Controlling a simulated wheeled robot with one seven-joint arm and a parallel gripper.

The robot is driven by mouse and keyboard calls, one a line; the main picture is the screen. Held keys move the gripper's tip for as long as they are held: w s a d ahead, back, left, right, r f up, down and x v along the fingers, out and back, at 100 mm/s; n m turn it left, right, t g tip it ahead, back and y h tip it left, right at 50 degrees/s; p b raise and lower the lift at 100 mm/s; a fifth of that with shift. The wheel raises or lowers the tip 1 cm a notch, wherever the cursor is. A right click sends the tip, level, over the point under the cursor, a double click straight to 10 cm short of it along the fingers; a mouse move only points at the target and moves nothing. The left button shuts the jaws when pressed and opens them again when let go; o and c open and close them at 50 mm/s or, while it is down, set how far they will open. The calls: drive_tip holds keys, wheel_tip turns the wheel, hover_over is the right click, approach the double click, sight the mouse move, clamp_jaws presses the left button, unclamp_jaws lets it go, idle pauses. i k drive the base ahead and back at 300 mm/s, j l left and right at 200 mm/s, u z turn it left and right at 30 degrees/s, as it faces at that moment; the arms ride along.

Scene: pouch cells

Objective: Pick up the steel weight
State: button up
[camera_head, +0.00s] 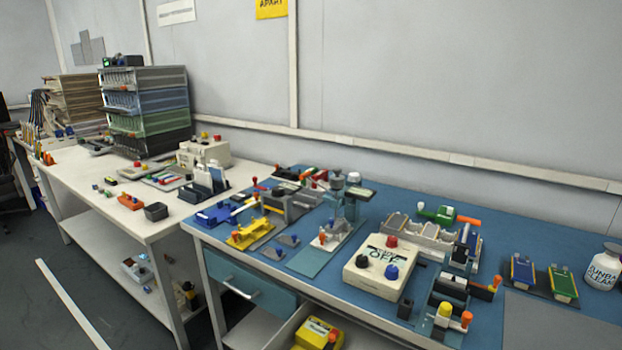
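I cannot single out the steel weight with certainty. A small grey metallic round piece (336,180) sits among the fixtures near the back middle of the blue bench. A small pale cylinder (353,178) stands just right of it. Either could be the weight; both are too small to tell. My gripper is not in view.
The blue-topped bench (560,325) holds a cream control box (379,270), coloured fixtures and a white bottle (603,267). A white bench (83,172) at left carries stacked racks (148,110). A drawer (250,288) is under the blue top. Grey floor is free at front left.

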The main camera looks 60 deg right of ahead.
sight(336, 181)
drive_tip(key=i+l+z, duration=0.1)
drive_tip(key=i+l, duration=0.3)
drive_tip(key=i, duration=0.15)
drive_tip(key=i+l+z, duration=0.1)
drive_tip(key=i+l, duration=0.25)
drive_tip(key=i, duration=0.25)
drive_tip(key=z, duration=0.45)
drive_tip(key=i+l+z, duration=0.1)
drive_tip(key=z, duration=0.75)
drive_tip(key=i+z, duration=0.15)
drive_tip(key=z, duration=0.25)
drive_tip(key=i+j+z, duration=0.15)
drive_tip(key=i, duration=0.1)
